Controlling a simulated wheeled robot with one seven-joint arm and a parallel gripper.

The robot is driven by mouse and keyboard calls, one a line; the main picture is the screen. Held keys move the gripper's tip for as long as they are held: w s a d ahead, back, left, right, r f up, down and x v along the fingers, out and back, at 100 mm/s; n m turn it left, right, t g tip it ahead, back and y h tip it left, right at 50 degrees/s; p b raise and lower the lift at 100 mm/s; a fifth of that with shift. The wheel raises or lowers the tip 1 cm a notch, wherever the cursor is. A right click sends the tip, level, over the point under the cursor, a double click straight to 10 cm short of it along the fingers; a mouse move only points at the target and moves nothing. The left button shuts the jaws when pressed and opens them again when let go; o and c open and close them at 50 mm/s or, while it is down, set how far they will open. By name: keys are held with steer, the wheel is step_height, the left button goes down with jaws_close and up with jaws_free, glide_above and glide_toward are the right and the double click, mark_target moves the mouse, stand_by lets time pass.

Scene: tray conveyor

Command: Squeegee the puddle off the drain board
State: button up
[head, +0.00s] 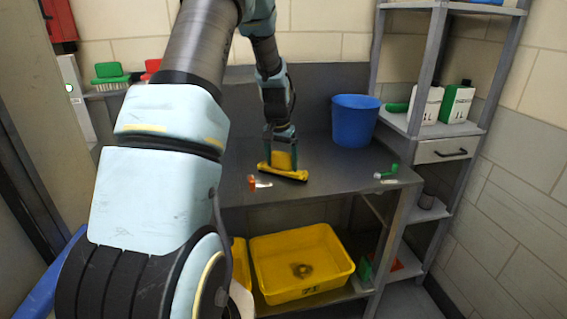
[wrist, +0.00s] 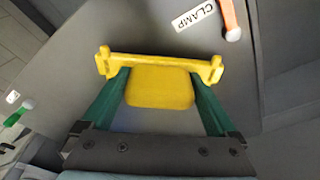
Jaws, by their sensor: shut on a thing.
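A yellow squeegee (head: 284,173) is in my gripper (head: 281,151), over the dark grey board (head: 330,178). In the wrist view the green fingers of my gripper (wrist: 158,80) are closed on both sides of the squeegee's yellow block (wrist: 160,88). Its wide yellow bar (wrist: 160,62) lies across beyond the fingertips. The bar is at or very near the board; I cannot tell if it touches. I cannot make out a puddle on the board in either view.
A blue bucket (head: 355,120) stands at the board's back right. An orange-handled clamp (head: 256,183) and a green-handled one (head: 385,173) sit near its front edge. A yellow tub (head: 301,262) is below. Shelves with bottles (head: 457,102) stand to the right.

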steer(key=shift+w+a+r+p, duration=0.1)
steer(key=shift+w+a+p, duration=0.1)
steer(key=shift+w, duration=0.75)
steer(key=shift+w+a+r+p, duration=0.1)
steer(key=shift+w+p, duration=0.1)
steer(key=shift+w, duration=0.75)
steer(key=shift+w+a+f, duration=0.1)
steer(key=shift+w, duration=0.8)
steer(key=shift+w+a+f, duration=0.1)
steer(key=shift+w, duration=0.75)
steer(key=shift+w+a+r+p, duration=0.15)
steer(key=shift+w+p, duration=0.35)
steer(key=shift+w, duration=1.3)
steer(key=shift+w+a+f, duration=0.15)
steer(key=shift+w, duration=0.7)
steer(key=shift+w+a+f, duration=0.1)
steer(key=shift+w, duration=0.75)
step_height(320, 180, up, 6)
steer(key=p, duration=0.3)
steer(key=shift+r+p, duration=1.05)
steer(key=shift+r, duration=0.5)
